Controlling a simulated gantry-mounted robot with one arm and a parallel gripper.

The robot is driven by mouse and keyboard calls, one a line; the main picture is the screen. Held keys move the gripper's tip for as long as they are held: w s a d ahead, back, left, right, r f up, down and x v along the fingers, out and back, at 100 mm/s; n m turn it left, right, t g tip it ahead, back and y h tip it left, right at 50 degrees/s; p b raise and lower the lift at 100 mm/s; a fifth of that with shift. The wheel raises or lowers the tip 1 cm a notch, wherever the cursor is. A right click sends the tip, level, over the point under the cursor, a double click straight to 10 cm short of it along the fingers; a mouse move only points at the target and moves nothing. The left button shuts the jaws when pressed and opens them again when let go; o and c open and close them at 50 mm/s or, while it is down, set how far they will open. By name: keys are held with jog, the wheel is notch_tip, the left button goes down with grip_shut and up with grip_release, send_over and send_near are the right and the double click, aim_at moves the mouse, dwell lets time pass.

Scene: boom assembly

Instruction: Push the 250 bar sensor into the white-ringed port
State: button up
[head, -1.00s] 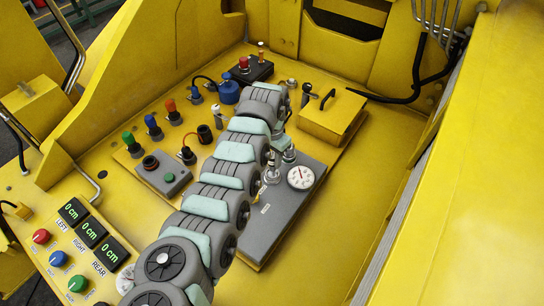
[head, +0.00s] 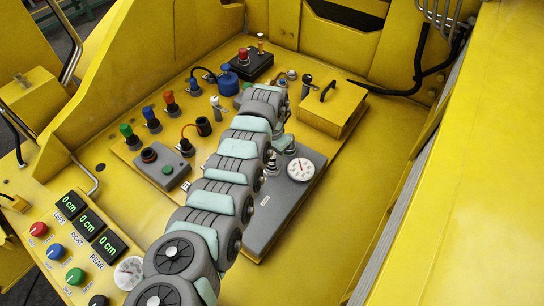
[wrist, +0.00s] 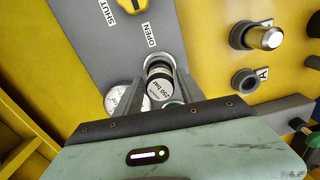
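The 250 bar sensor (wrist: 160,86), a dark cylinder with a white label and a pale band, is between the two fingers of my gripper (wrist: 161,78) in the wrist view. The fingers lie close against both sides of it. The sensor's far end meets a pale round fitting (wrist: 158,62) on the grey panel (wrist: 88,55). I cannot tell how far it is seated, and the white-ringed port is not clearly visible. In the head view my arm covers most of the gripper and the sensor.
A white dial gauge (head: 301,169) stands on the grey panel, close beside my left finger in the wrist view (wrist: 118,98). A silver-capped knob (wrist: 264,38) and a dark socket (wrist: 245,80) are at the right. A yellow box with a handle (head: 332,106) stands behind the panel.

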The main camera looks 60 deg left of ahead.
jog(key=shift+o, duration=1.1)
jog(key=shift+w+a+r, duration=0.1)
jog(key=shift+r, duration=0.45)
notch_tip(320, 180, up, 10)
jog(key=b, duration=0.1)
jog(key=shift+b, duration=0.35)
jog(key=shift+f, duration=0.15)
